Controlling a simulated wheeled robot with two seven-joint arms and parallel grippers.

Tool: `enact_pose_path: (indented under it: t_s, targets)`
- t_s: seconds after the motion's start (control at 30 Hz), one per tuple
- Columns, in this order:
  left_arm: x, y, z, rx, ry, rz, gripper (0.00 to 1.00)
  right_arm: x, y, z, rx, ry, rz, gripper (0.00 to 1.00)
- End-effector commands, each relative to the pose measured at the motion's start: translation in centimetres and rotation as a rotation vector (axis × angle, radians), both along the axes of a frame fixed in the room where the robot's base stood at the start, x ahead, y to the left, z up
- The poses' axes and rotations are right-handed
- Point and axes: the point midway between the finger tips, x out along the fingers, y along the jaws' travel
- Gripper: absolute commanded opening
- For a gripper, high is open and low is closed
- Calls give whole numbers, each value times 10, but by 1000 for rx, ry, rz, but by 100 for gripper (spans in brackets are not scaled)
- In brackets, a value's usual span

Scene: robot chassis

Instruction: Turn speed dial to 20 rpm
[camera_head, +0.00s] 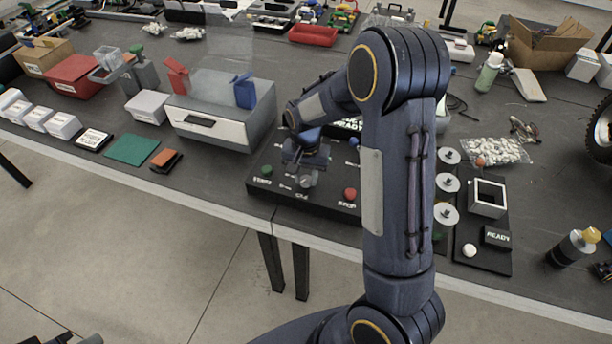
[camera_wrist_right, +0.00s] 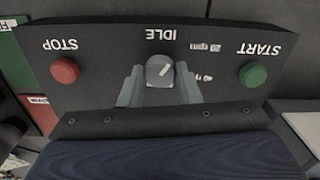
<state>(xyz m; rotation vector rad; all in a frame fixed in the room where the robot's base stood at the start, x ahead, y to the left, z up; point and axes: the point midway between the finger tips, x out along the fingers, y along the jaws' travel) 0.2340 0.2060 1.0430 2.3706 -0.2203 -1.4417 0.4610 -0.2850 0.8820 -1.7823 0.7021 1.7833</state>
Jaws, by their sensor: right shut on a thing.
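The speed dial (camera_wrist_right: 160,70) is a grey knob on a black control panel (camera_wrist_right: 100,75); it also shows in the head view (camera_head: 306,180). My right gripper (camera_wrist_right: 159,82) is shut on the dial, one finger on each side; it also shows in the head view (camera_head: 306,160). The dial's white mark points up and right in the upside-down wrist view, roughly toward the 20 rpm label (camera_wrist_right: 208,47). I cannot tell whether it lines up exactly. IDLE is printed above the dial there.
A red STOP button (camera_wrist_right: 65,71) and a green START button (camera_wrist_right: 253,74) flank the dial.

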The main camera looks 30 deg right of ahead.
Motion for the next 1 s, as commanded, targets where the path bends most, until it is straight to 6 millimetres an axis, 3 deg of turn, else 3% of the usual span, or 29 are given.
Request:
enact_pose_path:
  t_s: [0.5,1.0]
  targets:
    - [0,0,5,0,0,0,0,0,0,1,-2,-1,-386,7]
    - [0,0,6,0,0,0,0,1,0,1,0,-3,-488,7]
